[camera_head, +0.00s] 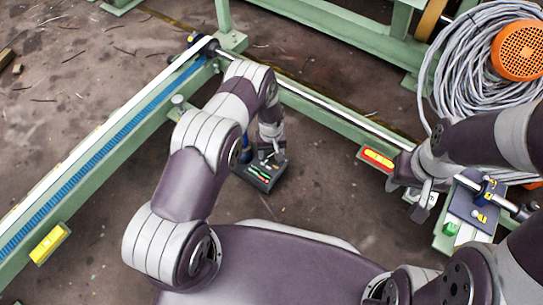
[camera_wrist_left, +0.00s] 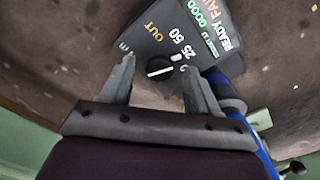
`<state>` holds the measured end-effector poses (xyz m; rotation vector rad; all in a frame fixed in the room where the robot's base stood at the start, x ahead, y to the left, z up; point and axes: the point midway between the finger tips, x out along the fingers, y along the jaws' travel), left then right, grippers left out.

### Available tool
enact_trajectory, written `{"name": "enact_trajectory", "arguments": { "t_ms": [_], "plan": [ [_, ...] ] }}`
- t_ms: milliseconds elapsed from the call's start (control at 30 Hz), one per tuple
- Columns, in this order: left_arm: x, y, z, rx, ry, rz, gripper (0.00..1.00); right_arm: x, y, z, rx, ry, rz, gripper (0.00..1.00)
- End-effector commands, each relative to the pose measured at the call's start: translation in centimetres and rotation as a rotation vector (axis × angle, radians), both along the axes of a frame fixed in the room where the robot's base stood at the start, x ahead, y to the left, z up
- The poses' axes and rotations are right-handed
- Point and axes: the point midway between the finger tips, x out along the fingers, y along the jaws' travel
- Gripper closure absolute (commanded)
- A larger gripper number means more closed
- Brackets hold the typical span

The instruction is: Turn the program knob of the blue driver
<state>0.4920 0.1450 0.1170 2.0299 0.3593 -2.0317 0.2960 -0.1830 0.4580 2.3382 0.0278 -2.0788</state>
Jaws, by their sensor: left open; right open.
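The blue driver is a blue cylinder (camera_wrist_left: 228,66) beside a dark control box (camera_wrist_left: 178,30), whose panel is lettered OUT, READY, FAIL and GOOD. The box also shows in the head view (camera_head: 262,178), low between the green beams. The round black program knob (camera_wrist_left: 160,67) has a pale pointer mark and numbers around it. My left gripper (camera_wrist_left: 158,72) is open, with one finger on each side of the knob; I cannot tell whether they touch it. In the head view, my left gripper (camera_head: 267,155) is over the box and hides the knob. My right gripper (camera_head: 424,200) is open and away to the right.
A green frame with a long rail (camera_head: 110,140) runs along the left and back. A yellow-and-red unit (camera_head: 377,159) and a blue-grey fixture (camera_head: 470,208) are near my right arm. Coiled grey cable (camera_head: 475,70) and an orange motor (camera_head: 520,50) stand at upper right.

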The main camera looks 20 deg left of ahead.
Motion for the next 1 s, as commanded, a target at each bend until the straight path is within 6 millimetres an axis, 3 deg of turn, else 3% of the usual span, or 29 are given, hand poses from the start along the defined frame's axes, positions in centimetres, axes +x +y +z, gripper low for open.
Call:
{"name": "enact_trajectory", "arguments": {
  "t_ms": [333, 500, 767, 1000],
  "plan": [
    [0.03, -0.01, -0.51, 0.0, -0.001, -0.001, 0.43, 0.01, 0.0, -0.29, 0.0, -0.001, 0.0, 0.57],
    [0.03, 0.0, -0.51, 0.0, -0.001, -0.001, 0.95, 0.02, 0.0, -0.3, 0.0, -0.001, 0.0, 0.57],
    [0.01, -0.01, -0.49, 0.0, 0.0, 0.017, 0.95, 0.01, 0.0, -0.24, 0.0, 0.0, 0.0, 0.57],
    [0.01, -0.01, -0.44, 0.0, 0.0, 0.133, 0.95, 0.02, 0.0, 0.03, 0.0, 0.0, 0.0, 0.57]
  ]
}}
